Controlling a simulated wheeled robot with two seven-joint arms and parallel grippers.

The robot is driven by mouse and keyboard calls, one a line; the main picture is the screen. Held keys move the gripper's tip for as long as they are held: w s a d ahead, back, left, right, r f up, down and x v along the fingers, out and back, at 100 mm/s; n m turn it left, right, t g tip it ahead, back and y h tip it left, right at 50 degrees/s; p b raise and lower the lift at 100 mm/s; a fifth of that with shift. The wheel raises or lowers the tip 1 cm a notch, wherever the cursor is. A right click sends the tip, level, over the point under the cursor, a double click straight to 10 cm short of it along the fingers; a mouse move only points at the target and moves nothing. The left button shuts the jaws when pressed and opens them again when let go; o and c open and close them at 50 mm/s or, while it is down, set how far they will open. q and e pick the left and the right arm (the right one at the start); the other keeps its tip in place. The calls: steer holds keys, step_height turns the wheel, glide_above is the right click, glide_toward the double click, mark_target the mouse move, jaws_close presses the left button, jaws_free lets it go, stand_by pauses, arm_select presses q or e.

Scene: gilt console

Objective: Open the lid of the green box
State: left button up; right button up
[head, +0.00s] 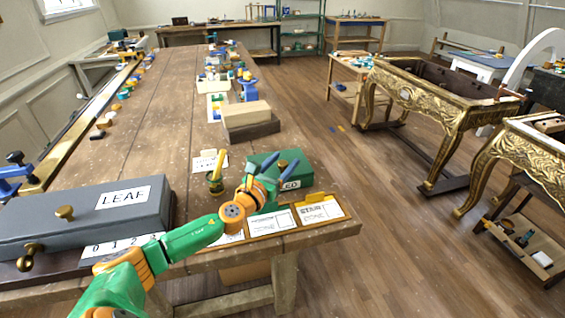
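The green box (304,173) sits near the front right corner of the long wooden workbench. Its lid looks shut, and a white label ending in "ED" shows on its front. My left gripper (287,158), with blue fingers, reaches over the box from the front left and hides much of its top and front. The two fingers are apart with nothing visible between them. I cannot tell whether they touch the lid. My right gripper is not in view.
A small pot (215,183) stands left of the box. Framed cards (272,223) lie in front of it. A grey LEAF box (85,222) with brass knobs is at the left. Stacked blocks (246,115) stand behind. The bench middle is clear.

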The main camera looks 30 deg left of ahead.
arm_select(q)
jaws_close()
stand_by(1.2)
